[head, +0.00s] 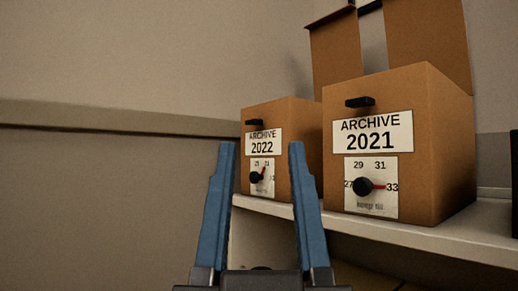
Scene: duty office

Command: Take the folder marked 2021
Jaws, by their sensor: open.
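A brown box (450,140) labelled ARCHIVE 2021 stands upright on a white shelf at the right. It has a black handle (360,102) near its top front and a dial (363,187) with a red pointer toward 33. A smaller-looking box (285,112) labelled ARCHIVE 2022 stands to its left, with its own black handle and dial. No folder is visible; the inside of the boxes is hidden. My gripper (258,148) has two blue fingers, spread apart and empty, in front of and below the boxes, partly covering the 2022 box.
The white shelf (432,232) has a front edge running from centre to lower right. Brown upright flaps (427,40) rise behind the boxes. A dark object (514,185) sits at the right edge. A wall rail (100,117) runs along the left wall, where room is free.

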